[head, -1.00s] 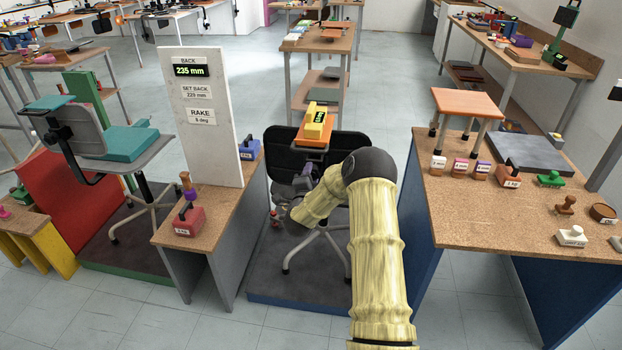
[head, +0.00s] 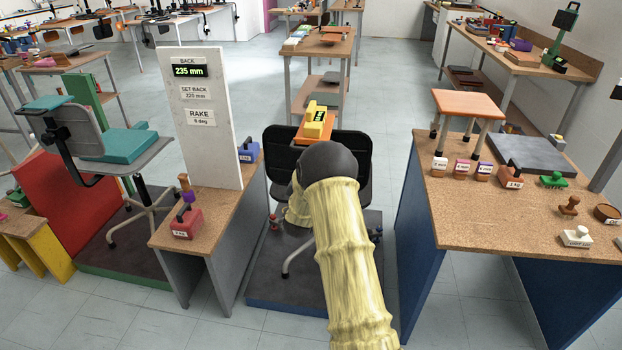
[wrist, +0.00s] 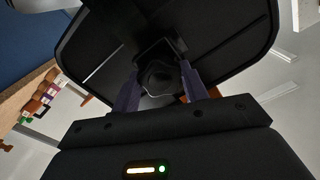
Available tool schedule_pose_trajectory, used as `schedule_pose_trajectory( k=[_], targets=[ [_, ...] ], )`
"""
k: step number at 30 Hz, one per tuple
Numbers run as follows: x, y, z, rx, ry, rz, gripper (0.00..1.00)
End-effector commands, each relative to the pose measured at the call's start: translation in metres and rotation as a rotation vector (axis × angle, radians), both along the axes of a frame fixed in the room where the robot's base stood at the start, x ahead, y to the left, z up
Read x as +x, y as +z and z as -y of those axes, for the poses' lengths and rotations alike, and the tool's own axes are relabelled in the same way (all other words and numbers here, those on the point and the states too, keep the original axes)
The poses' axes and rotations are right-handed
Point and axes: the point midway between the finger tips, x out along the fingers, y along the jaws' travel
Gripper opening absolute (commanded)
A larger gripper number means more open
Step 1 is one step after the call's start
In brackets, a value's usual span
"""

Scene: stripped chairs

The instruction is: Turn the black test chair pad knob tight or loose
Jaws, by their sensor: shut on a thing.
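The black test chair (head: 365,160) stands on a dark platform between two benches, its black backrest toward me in the head view. My yellow-sleeved arm covers much of the chair there, and my gripper is hidden behind it. In the wrist view the black pad's underside or back (wrist: 225,45) fills the upper part. A dark round knob (wrist: 158,80) sits at the pad's middle. My gripper (wrist: 157,88) has its two purple-grey fingers on either side of the knob, shut on it. The knob's tightness cannot be told.
A white board (head: 205,125) at left reads BACK 235 mm, SET BACK 220 mm or similar, and RAKE. A yellow device (head: 318,120) sits on an orange block atop the chair. The right bench (head: 480,215) holds stamps and weights close by.

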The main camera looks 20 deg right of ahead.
Motion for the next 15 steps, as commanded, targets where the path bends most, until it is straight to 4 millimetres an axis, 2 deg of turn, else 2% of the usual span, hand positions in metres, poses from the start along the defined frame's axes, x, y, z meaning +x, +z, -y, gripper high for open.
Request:
schedule_pose_trajectory(
  k=[15],
  targets=[
    [0.0001,-0.0023,-0.002,-0.036,0.003,-0.031,0.21]
  ],
)
